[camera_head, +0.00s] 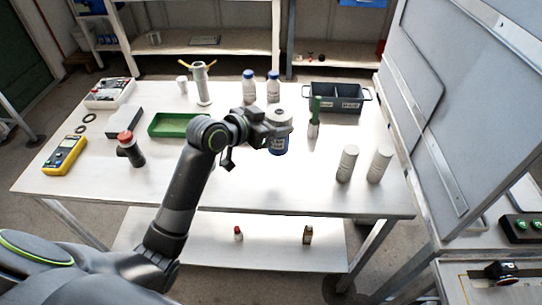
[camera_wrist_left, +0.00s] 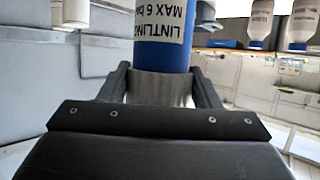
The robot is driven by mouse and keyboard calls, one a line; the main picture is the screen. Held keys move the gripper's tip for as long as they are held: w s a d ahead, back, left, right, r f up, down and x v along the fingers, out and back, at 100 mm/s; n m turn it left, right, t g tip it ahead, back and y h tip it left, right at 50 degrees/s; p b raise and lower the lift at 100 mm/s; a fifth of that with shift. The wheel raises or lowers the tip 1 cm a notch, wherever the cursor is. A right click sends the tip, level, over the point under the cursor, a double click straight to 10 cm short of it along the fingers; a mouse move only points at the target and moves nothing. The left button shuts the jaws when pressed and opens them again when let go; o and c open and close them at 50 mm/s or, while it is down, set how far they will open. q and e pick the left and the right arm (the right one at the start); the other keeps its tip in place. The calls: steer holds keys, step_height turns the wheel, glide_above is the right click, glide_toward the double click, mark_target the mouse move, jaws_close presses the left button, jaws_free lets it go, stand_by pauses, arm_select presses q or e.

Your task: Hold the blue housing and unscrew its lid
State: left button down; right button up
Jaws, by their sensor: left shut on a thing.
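I cannot tell whether the housing's base touches the table. My right gripper is not in view.
White bottles (camera_head: 249,88) stand behind the housing, with a dark bin (camera_head: 337,103) to their right. A green tray (camera_head: 172,125), a red-topped black object (camera_head: 131,150) and a yellow meter (camera_head: 64,155) lie left. Pale cylinders (camera_head: 347,164) stand right. The front middle is clear.

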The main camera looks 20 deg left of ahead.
mark_target(274, 146)
arm_select(q)
step_height(274, 146, down, 8)
steer(key=shift+d+r, duration=0.1)
stand_by(0.4)
steer(key=shift+c, duration=2.3)
jaws_free()
steer(key=shift+s, duration=0.1)
steer(key=v, duration=1.2)
steer(key=shift+b, duration=0.3)
